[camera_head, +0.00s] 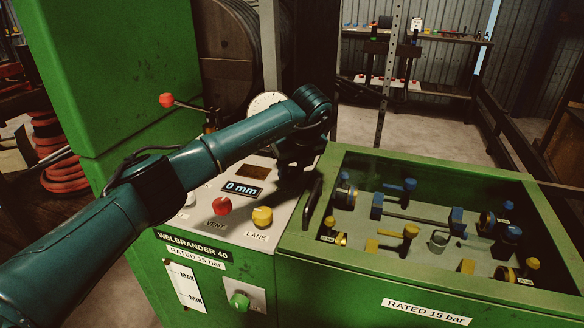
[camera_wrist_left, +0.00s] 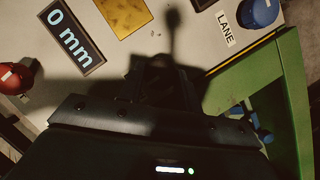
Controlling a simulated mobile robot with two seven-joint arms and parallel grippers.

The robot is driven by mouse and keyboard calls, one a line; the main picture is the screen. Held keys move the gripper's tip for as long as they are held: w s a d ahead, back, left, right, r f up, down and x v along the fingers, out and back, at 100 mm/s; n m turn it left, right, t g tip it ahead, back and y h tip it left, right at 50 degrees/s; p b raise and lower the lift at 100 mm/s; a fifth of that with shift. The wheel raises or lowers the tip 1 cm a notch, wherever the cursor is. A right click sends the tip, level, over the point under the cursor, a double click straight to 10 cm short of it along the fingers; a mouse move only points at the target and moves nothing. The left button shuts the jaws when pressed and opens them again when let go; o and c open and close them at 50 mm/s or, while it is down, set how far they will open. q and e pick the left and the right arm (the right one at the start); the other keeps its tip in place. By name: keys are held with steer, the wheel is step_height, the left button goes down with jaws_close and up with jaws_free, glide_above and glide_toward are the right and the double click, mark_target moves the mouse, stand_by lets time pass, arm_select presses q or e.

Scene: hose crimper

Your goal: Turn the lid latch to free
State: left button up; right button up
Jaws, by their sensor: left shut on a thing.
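The green crimper's glazed lid (camera_head: 325,158) is down over the bay at the right. My left gripper (camera_head: 290,178) reaches down at the panel's right edge, beside the lid's left rim. It is shut on a dark part that appears to be the lid latch; the gripper hides most of it in the head view. In the left wrist view a dark lever with a round end (camera_wrist_left: 172,20) stands beyond my gripper (camera_wrist_left: 160,85), partly lost in shadow. How far the latch is turned cannot be told. A black handle (camera_head: 312,203) is on the lid's left edge. My right gripper is out of view.
The control panel has a 0 mm display (camera_head: 243,188), a red VENT knob (camera_head: 222,206) and a yellow LANE knob (camera_head: 262,216) close to my arm. A red-tipped lever (camera_head: 167,100) stands behind it. Blue and yellow fittings lie under the lid.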

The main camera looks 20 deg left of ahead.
arm_select(q)
steer(key=o, duration=1)
steer(key=shift+c, duration=0.2)
steer(key=shift+r, duration=0.1)
steer(key=b+v, duration=0.1)
steer(key=v, duration=1.2)
